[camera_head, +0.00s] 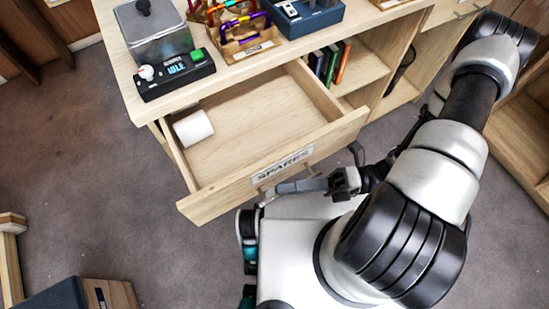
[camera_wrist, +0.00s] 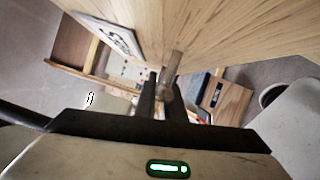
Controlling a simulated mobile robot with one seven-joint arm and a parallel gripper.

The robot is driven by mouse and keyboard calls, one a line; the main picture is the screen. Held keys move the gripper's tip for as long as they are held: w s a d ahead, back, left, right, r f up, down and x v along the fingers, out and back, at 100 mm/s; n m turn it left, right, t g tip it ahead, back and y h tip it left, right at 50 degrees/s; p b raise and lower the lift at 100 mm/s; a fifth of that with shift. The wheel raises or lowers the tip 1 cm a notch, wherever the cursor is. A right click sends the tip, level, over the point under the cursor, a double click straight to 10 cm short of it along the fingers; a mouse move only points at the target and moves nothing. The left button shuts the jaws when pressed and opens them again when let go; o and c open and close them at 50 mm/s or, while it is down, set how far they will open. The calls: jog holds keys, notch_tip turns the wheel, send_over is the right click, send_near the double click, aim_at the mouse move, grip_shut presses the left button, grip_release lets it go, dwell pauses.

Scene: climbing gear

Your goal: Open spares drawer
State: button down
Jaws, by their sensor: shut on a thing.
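The spares drawer (camera_head: 222,201) is pulled far out of the wooden counter. Its front carries a white label reading SPARES (camera_head: 283,165). My gripper (camera_head: 290,187) is at the outer side of the drawer front, just below the label. In the wrist view my gripper (camera_wrist: 162,92) is shut on the wooden drawer handle (camera_wrist: 173,68), which stands out from the front panel. The fingers partly hide the handle.
On the counter (camera_head: 240,72) stand a black device with a clear tank (camera_head: 160,40), a wooden tray of carabiners (camera_head: 245,42) and a blue box (camera_head: 305,15). Books (camera_head: 328,62) stand on the shelf right of the drawer. Carpet is clear at left.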

jog(key=s+d, duration=0.3)
jog(key=s, duration=0.2)
jog(key=shift+s+d, duration=0.25)
jog(key=c, duration=1.8)
grip_release()
jog(key=shift+c, duration=0.2)
jog(key=w+d+f, duration=0.1)
jog(key=w+d, duration=0.2)
jog(key=d, duration=1.4)
jog(key=shift+f, duration=0.15)
jog(key=shift+d, duration=0.1)
